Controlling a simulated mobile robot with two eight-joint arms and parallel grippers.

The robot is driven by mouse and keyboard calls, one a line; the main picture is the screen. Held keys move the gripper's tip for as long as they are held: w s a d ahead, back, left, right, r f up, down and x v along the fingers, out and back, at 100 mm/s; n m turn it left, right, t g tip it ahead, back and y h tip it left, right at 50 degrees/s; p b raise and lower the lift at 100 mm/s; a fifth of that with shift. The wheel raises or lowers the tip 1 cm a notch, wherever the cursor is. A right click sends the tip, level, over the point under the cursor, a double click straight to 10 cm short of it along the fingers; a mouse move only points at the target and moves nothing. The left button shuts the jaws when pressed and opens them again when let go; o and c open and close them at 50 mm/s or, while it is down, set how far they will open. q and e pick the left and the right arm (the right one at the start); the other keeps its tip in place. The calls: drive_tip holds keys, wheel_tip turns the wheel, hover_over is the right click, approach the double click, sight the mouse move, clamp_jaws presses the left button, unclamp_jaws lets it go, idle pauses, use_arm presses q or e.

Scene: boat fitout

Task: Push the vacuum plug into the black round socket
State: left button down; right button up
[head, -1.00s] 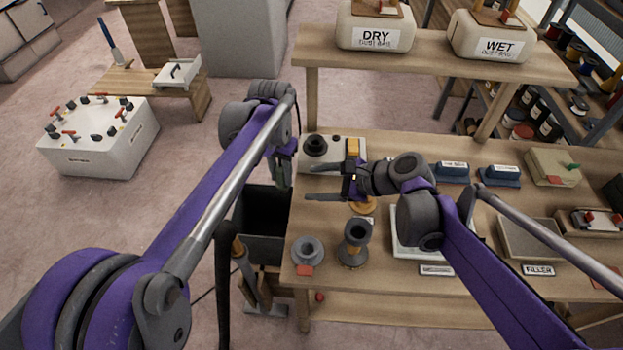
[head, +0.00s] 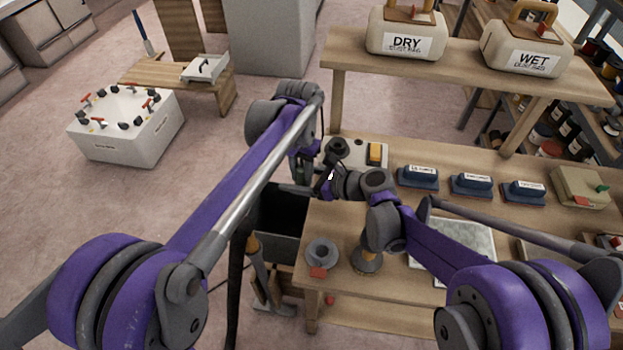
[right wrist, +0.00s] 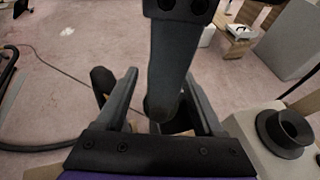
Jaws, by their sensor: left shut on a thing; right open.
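The black round socket (head: 338,146) is on a light panel at the bench's back left corner. Its raised black ring also shows at the right of the right wrist view (right wrist: 286,130). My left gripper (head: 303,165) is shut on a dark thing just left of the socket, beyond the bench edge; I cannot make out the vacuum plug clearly. My right gripper (head: 308,178) is open close beside the left one. In the right wrist view its fingers (right wrist: 165,90) stand on either side of a dark grey bar that comes down from above and looks like part of my left gripper.
A grey flanged ring (head: 322,252) lies at the bench's front left. Blue-grey blocks (head: 418,177) stand along the back. A dark open bin (head: 280,218) is left of the bench. A shelf (head: 465,75) with dust bags overhangs behind.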

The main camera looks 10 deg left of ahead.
drive_tip(key=shift+x, duration=0.85)
drive_tip(key=shift+c, duration=0.2)
clamp_jaws()
use_arm(q)
drive_tip(key=c, duration=0.6)
unclamp_jaws()
drive_tip(key=shift+o, duration=0.4)
drive_tip(key=shift+d, duration=0.1)
